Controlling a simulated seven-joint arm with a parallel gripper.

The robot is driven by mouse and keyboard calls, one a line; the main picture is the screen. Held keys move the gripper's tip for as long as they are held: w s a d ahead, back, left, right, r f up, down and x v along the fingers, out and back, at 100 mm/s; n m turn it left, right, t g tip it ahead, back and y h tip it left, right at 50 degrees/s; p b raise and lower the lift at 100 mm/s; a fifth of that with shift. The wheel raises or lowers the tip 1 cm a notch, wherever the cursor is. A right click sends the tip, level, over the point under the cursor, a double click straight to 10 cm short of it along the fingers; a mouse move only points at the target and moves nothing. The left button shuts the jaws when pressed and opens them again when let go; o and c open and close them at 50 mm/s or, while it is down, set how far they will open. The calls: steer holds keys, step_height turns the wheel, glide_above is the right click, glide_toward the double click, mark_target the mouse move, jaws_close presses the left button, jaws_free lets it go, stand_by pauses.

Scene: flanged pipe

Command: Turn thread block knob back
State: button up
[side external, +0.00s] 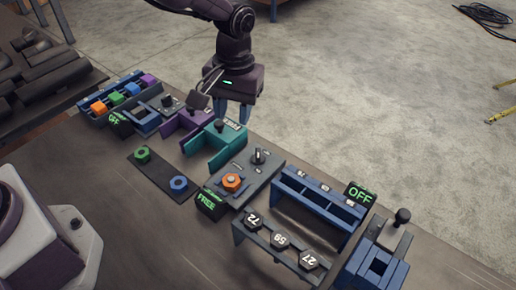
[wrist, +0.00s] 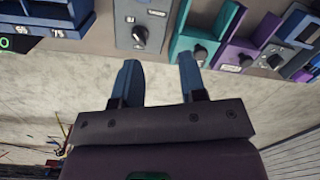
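The thread block is a grey block (side external: 250,178) in the middle of the bench, with an orange hex nut (side external: 232,182) on it. Its dark knob (side external: 258,156) stands at the block's far end; a pale pointer line is on it. In the wrist view the knob (wrist: 140,36) shows at the top on the grey block (wrist: 128,14), with small labels above it. My gripper (side external: 234,112) is above the bench's far side, up and left of the knob. Its blue fingers (wrist: 159,78) are apart with nothing between them.
A black display reading FREE (side external: 207,203) is beside the block. Teal (side external: 213,145) and purple (side external: 183,122) fixtures stand left, a blue rack (side external: 318,200) right. A dark strip (side external: 160,172) holds green and blue nuts.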

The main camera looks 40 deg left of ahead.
mark_target(258, 152)
steer(key=w+d+n, duration=0.2)
steer(key=w+n, duration=0.2)
steer(key=shift+t, duration=0.4)
steer(key=f, duration=1.3)
steer(key=shift+w+d+f, duration=0.1)
steer(key=shift+w+d, duration=0.05)
steer(key=shift+d, duration=0.05)
jaws_close()
